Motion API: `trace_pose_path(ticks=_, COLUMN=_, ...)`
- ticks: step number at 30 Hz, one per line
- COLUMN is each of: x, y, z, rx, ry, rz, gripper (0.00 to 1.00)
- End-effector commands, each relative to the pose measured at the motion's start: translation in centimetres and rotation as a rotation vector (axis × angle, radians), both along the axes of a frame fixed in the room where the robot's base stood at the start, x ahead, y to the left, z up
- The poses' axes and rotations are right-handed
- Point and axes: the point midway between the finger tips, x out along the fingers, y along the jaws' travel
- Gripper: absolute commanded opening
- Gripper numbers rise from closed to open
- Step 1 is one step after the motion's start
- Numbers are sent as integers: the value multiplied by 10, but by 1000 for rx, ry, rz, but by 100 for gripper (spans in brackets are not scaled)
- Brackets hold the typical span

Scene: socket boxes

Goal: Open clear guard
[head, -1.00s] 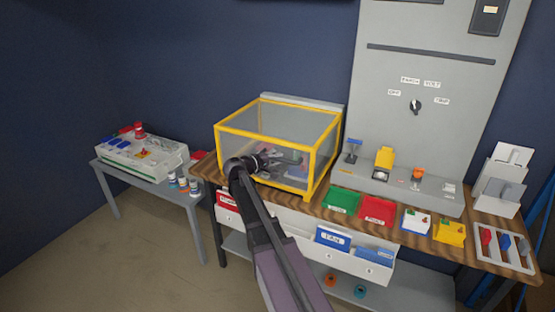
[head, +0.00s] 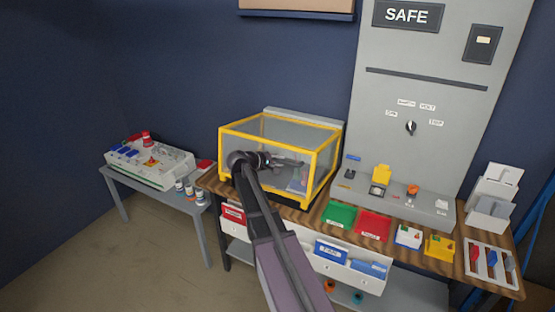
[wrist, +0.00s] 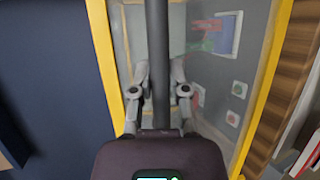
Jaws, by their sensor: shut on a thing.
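The clear guard (head: 312,168) is a box of see-through panels in a yellow frame on the wooden bench. Its front edge looks slightly raised, with a dark base strip showing below. My gripper (head: 290,162) is at its front. In the wrist view my gripper (wrist: 159,92) has its fingers on both sides of a dark bar (wrist: 157,50), shut on it, and the guard's yellow frame (wrist: 104,55) runs past on either side. The bar looks like the guard's handle. Coloured parts behind the clear panel are partly hidden by my arm.
A grey panel (head: 390,90) with a SAFE sign (head: 407,15) and a dial (head: 411,128) stands right of the guard. A side table (head: 150,186) with a white box is at left.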

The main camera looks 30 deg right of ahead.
Motion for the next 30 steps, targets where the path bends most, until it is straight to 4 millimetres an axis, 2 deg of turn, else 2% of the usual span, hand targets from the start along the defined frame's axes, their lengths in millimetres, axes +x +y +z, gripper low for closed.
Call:
trace_pose_path(ticks=1, x=2, y=-1, z=12, rx=10, ry=5, rz=3, gripper=0)
trace_pose_path(ticks=30, x=11, y=-22, z=103, rx=170, ry=110, rz=-1, gripper=0)
